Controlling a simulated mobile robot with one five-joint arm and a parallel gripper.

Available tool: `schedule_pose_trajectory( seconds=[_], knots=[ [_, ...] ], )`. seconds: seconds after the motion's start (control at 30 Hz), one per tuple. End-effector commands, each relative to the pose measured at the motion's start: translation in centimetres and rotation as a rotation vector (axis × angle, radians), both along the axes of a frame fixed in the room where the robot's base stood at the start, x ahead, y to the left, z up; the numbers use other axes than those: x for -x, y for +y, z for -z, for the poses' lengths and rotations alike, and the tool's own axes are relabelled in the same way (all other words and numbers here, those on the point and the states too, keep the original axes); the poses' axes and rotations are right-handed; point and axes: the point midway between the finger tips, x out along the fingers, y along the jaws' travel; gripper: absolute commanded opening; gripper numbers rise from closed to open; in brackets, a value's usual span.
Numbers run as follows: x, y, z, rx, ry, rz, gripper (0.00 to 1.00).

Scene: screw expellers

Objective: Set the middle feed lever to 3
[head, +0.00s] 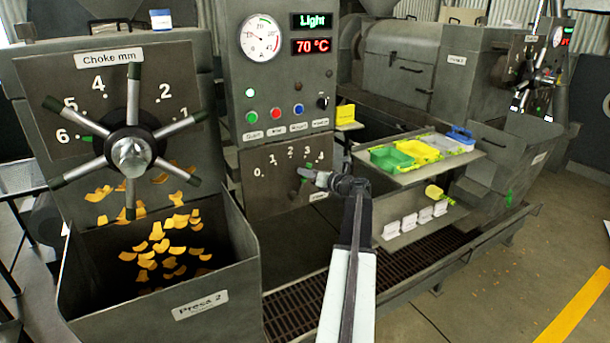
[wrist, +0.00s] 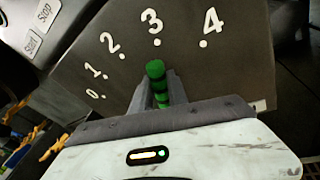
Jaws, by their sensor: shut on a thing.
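The feed lever panel (head: 265,178) of the middle press is a dark plate with the numbers 0 to 4 in an arc. It also fills the wrist view (wrist: 240,70). The lever has a green knob (wrist: 156,70), which in the wrist view points at the dot under the 3. My gripper (wrist: 157,88) is shut on the green lever, one finger on each side of it. In the head view my gripper (head: 312,176) reaches the panel from the right, and it largely hides the lever there. The lever's pivot is hidden.
Above the panel are coloured buttons (head: 275,113), a dial (head: 261,38) and a display reading 70 °C (head: 312,46). A choke wheel (head: 131,152) and a bin of yellow flakes (head: 160,290) stand at left. A shelf with coloured trays (head: 400,175) is right of my arm.

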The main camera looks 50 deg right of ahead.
Motion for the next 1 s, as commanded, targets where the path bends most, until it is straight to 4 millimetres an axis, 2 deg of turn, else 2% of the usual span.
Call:
schedule_pose_trajectory(
  seconds=[0.37,0.4,0.43,0.47,0.8,1.0],
  knots=[
    [-0.3,-0.2,-0.3,-0.005,-0.008,0.004,0.0],
    [-0.3,-0.1,-0.2,-0.005,-0.008,0.004,0.31],
    [-0.3,-0.1,-0.2,-0.005,-0.008,0.004,0.39],
    [-0.3,-0.1,-0.2,-0.005,-0.007,0.003,0.41],
    [0.0,0.1,-0.2,-0.005,-0.004,0.0,0.41],
    [2.5,0.5,-0.5,-0.004,-0.004,0.002,0.41]
  ],
)
